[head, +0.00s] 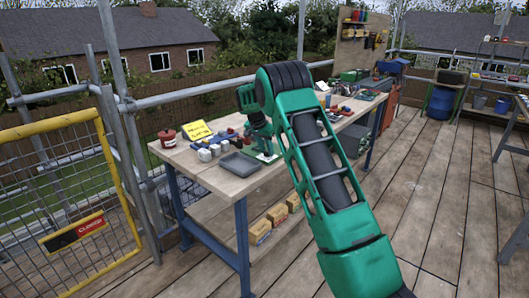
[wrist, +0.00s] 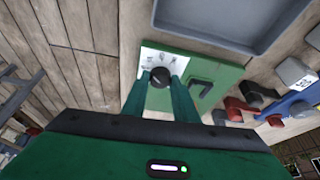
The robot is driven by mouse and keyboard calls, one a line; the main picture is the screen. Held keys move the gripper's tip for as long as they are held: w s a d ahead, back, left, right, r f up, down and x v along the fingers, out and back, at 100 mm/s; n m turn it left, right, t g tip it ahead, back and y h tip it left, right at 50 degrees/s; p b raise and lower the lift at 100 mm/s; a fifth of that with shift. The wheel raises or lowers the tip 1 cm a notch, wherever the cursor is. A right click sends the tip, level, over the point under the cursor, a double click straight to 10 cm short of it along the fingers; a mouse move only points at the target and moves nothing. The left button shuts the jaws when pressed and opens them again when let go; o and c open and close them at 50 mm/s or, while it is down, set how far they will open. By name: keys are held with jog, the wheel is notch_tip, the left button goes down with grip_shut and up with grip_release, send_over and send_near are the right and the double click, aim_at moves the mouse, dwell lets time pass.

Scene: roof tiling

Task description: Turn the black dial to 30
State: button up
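The black dial (wrist: 160,76) sits on a white scale plate (wrist: 163,62) on a green panel (wrist: 221,80). The scale's marks are too small to read, so I cannot tell the dial's setting. My gripper (wrist: 160,80) points at the panel, with one green finger on each side of the dial. The fingers are apart and appear to leave a small gap beside the dial. In the head view my gripper (head: 257,138) is over the workbench, above the panel (head: 266,157), and my arm hides part of the bench; the dial cannot be made out there.
A black handle (wrist: 201,88) stands on the panel beside the dial. A grey tray (head: 239,164) lies close by on the workbench (head: 222,181). Several small blocks, a red tin (head: 168,138) and a yellow sign (head: 196,130) are to the left. Decking in front is clear.

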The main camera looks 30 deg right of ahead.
jog(key=o, duration=0.4)
jog(key=shift+r, duration=0.15)
jog(key=v, duration=1)
jog(key=shift+a+r, duration=0.2)
